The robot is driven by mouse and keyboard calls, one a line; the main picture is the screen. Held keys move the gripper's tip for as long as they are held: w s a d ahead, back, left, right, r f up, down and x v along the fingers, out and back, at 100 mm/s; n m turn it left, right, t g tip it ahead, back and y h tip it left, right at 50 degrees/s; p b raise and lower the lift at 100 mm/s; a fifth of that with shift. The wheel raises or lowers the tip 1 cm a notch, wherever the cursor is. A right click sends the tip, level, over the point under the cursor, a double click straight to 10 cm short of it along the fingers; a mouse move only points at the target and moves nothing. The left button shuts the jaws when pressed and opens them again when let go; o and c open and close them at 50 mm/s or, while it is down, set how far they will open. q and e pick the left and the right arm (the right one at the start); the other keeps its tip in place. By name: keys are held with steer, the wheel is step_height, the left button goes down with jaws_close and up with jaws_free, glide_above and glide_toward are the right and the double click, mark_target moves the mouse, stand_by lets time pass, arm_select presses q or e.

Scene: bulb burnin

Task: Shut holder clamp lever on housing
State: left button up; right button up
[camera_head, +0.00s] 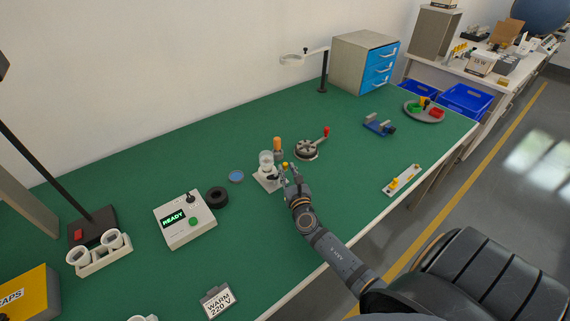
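A clear and white housing (266,159) stands upright in a small white holder (266,182) near the middle of the bench. An orange handle (277,144) rises just behind it, and a small yellow knob (285,165) is at its right side. I cannot tell for sure which of these is the clamp lever, or whether the clamp is shut. My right gripper (285,174) is close to the right side of the holder, at the yellow knob. Its fingers are too small to tell if they are open or touching anything. My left gripper is not in view.
A round fixture (306,149) with a red-knobbed crank stands right behind the gripper. A white strip (402,180) lies right. Green bench between is clear.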

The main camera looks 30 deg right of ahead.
mark_target(286, 167)
steer(key=x, duration=0.3)
steer(key=shift+r, duration=0.1)
jaws_close()
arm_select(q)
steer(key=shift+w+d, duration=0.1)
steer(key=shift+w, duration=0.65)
